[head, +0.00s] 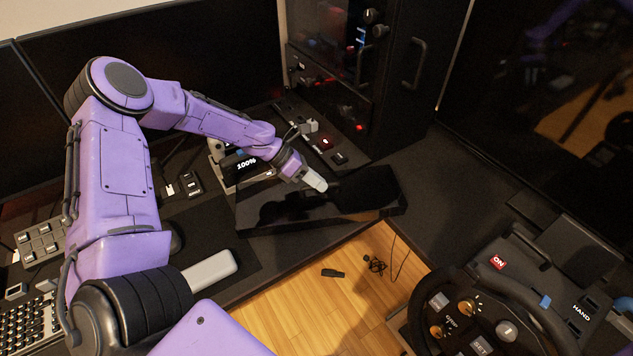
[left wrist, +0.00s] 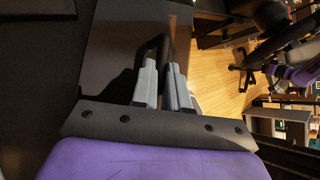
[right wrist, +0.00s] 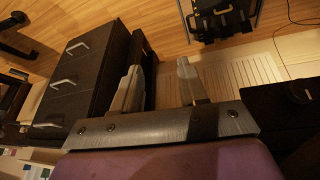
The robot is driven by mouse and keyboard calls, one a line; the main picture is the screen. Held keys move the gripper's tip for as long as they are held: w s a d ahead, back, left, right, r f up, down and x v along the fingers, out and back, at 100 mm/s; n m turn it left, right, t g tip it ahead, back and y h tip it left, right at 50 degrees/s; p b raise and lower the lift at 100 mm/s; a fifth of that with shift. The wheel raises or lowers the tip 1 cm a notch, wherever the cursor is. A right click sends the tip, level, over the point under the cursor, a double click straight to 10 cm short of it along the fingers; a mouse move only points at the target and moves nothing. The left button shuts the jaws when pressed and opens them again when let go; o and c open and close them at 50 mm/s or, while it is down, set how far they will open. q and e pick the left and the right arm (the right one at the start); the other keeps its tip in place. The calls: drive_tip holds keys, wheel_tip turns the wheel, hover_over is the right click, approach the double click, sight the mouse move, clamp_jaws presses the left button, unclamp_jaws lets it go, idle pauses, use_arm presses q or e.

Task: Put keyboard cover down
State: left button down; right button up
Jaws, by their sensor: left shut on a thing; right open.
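The keyboard cover (head: 340,216) appears to be the long black tray-like piece at the right end of the desk, by the front edge. In the head view it looks level and at or just above the desk top; I cannot tell whether it rests fully. My left gripper (head: 314,181) reaches over it from the left and is shut on its dark edge. In the left wrist view the fingers (left wrist: 162,84) are close together around a thin dark part, against a broad dark surface. My right gripper (right wrist: 160,78) is open and empty; it is outside the head view.
A keyboard (head: 28,325) and a small button pad (head: 40,242) lie at the left. A steering wheel (head: 490,315) is at lower right. A drawer cabinet (right wrist: 82,80) is beside my right gripper. Bare desk lies right of the cover.

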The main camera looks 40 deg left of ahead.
use_arm(q)
drive_tip(key=shift+f, duration=0.4)
drive_tip(key=shift+f, duration=0.15)
drive_tip(key=c, duration=1.1)
unclamp_jaws()
drive_tip(key=shift+o, duration=0.2)
